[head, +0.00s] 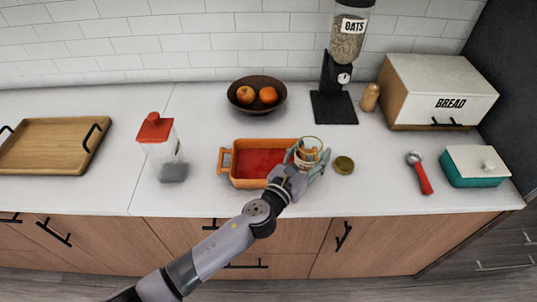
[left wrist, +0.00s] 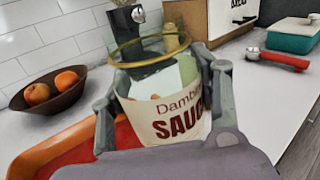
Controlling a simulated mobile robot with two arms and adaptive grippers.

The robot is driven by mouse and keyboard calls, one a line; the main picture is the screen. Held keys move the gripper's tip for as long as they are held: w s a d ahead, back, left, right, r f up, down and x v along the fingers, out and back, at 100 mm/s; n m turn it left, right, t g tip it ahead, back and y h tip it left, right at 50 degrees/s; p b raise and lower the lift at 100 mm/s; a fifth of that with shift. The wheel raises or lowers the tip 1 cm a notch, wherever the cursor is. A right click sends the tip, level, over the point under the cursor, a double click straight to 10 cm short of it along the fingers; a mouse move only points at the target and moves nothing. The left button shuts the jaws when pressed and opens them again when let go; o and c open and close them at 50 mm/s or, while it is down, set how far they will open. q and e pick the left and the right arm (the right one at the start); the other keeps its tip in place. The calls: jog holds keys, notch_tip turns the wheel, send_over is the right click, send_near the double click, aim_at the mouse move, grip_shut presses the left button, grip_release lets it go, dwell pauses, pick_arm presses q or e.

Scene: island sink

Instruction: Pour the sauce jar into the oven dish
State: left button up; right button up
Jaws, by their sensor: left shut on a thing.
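The sauce jar (head: 309,146) is clear glass with a gold rim and a white label. In the left wrist view the label on the jar (left wrist: 165,120) reads "SAUC", and the glass above it looks clear and empty. My left gripper (head: 308,160) is shut around the jar, which is roughly upright at the right end of the oven dish. I cannot tell its height above the counter. The orange oven dish (head: 227,163) has handles and a red inside; its right end is hidden by the jar and gripper. My right gripper is not in view.
A round gold lid (head: 344,165) lies right of the jar. A fruit bowl (head: 257,95), an oats dispenser (head: 340,70) and a bread box (head: 440,92) stand behind. A red-handled tool (head: 420,174) lies right. A red-topped container (head: 160,145) stands left, near a wooden tray (head: 48,145).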

aim_at(314, 139)
pick_arm(q)
jog(key=shift+d+r+m+p, duration=0.15)
jog(key=shift+r+m+p, duration=0.15)
jog(key=shift+r+p, duration=0.15)
notch_tip(314, 139, up, 4)
jog(key=p, duration=0.4)
jog(key=shift+s+r, duration=0.1)
jog(key=shift+r, duration=0.05)
jog(key=shift+f, duration=0.3)
jog(key=s+a+f+n+t+y+b, duration=0.1)
jog(key=s+a+f+n+y+b, duration=0.2)
jog(key=a, duration=0.5)
jog(key=s+a+f+n+t+y+b, duration=0.1)
jog(key=s+a+f+y+b, duration=0.15)
jog(key=s+a+f, duration=0.4)
jog(key=s+a+r+n+y+b, duration=0.1)
jog(key=s+a, duration=0.3)
jog(key=a, duration=0.4)
jog(key=s+a+r+n+t+y+b, duration=0.1)
jog(key=s+a+r+n+y+b, duration=0.1)
jog(key=s+a+r+y+b, duration=0.2)
jog(key=s+a, duration=0.1)
jog(key=a, duration=0.2)
jog(key=shift+a, duration=0.35)
